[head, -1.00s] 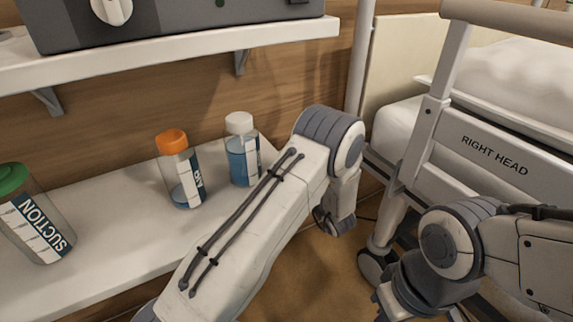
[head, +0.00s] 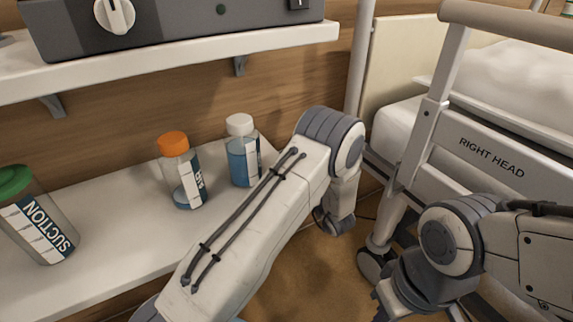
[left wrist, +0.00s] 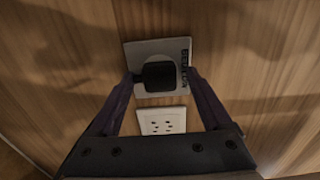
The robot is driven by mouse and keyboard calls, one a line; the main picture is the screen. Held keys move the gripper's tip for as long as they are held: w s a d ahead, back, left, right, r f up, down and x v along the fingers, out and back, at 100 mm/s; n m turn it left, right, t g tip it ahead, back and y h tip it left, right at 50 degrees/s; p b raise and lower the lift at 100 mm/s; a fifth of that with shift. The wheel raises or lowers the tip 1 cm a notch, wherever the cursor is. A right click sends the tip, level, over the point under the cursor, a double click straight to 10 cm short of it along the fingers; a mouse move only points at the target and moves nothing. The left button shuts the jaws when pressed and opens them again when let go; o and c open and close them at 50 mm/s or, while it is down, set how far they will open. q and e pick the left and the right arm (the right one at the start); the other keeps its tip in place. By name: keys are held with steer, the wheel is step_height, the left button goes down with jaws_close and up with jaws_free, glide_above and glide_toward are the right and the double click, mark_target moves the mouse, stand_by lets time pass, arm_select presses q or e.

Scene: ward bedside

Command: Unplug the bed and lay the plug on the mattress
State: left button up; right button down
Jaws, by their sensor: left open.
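The black plug (left wrist: 159,75) sits in a wall socket plate (left wrist: 152,48) that has a dark label along its right side. My left gripper (left wrist: 160,80) is open, with one finger on each side of the plug; I cannot tell whether they touch it. In the head view my left arm reaches past the lower shelf toward the wall, and its fingers and the plug are hidden. The bed (head: 490,155), marked RIGHT HEAD, stands at the right with pale bedding (head: 500,78) on top. My right arm is beside the bed; its fingers are not visible.
A second, empty socket (left wrist: 162,121) is just below the plug. The lower shelf (head: 110,235) holds a suction bottle (head: 38,225), an orange-capped bottle (head: 182,175) and a white-capped bottle (head: 242,155) close to my left arm. A grey device (head: 180,20) stands on the upper shelf.

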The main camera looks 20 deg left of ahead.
arm_select(q)
jaws_close()
steer(key=shift+d, duration=0.1)
steer(key=shift+p+v, duration=1.15)
steer(key=shift+v, duration=1.75)
